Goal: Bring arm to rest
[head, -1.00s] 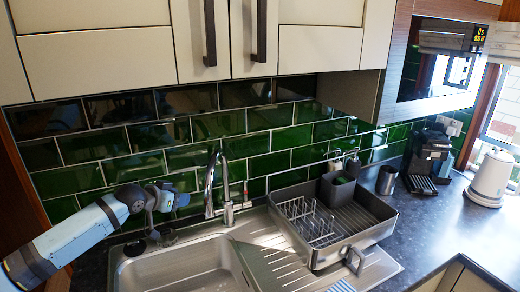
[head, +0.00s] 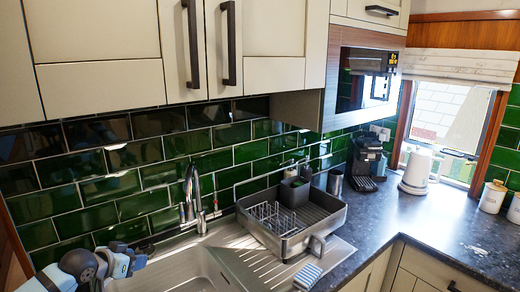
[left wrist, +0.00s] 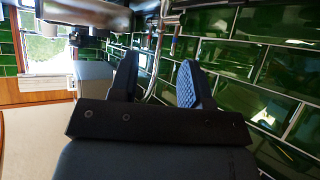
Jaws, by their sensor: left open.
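My left gripper (head: 122,262) is at the lower left of the head view, over the left part of the sink and left of the tap. Part of the arm is cut off by the bottom edge. In the left wrist view its two dark fingers (left wrist: 158,80) stand apart, one with a blue textured pad. Nothing shows between them except background. My right gripper is not in view.
A chrome tap (head: 193,197) rises behind the steel sink (head: 178,272). A grey dish rack (head: 290,245) stands on the drainer, with a striped item (head: 308,276) in front. A coffee machine (head: 366,162) and white kettle (head: 416,171) stand farther right. Cupboards (head: 95,90) hang above.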

